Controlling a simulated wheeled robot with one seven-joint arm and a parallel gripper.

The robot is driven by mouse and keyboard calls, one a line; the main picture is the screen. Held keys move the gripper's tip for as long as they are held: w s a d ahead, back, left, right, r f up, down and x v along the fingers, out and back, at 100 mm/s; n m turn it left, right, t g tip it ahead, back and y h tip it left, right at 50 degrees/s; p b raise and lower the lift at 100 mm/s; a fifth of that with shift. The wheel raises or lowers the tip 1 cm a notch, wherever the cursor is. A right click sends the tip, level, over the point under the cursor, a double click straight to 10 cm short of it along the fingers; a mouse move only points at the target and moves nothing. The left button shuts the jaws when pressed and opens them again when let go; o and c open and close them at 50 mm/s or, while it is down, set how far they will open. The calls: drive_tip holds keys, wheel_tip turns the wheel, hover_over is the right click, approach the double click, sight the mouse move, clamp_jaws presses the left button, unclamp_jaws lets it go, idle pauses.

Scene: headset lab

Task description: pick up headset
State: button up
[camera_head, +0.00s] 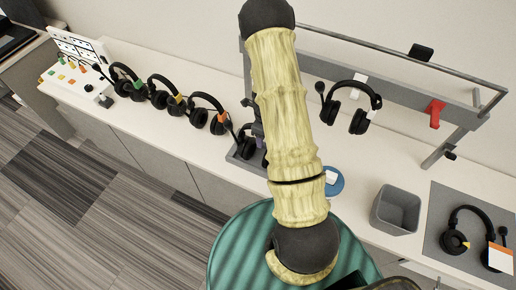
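Several black headsets are in view. Three stand along the white counter at the left: one with a green mark (126,82), one with an orange-yellow mark (166,92) and one with an orange mark (210,114). Another dark headset or stand (246,143) is partly hidden behind my arm. One headset (349,106) hangs from the grey rail right of my arm. One headset (470,231) with a yellow mark lies on a grey mat (437,202) at the lower right. My gripper is not visible; only links of my arm show, crossing the middle.
The white counter (180,140) runs along the wall. A grey bin (396,210) and a blue disc (333,181) stand right of my arm. A red hook (435,112) hangs on the grey rail (400,91). A white board with small parts (78,82) is far left. Striped floor is clear.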

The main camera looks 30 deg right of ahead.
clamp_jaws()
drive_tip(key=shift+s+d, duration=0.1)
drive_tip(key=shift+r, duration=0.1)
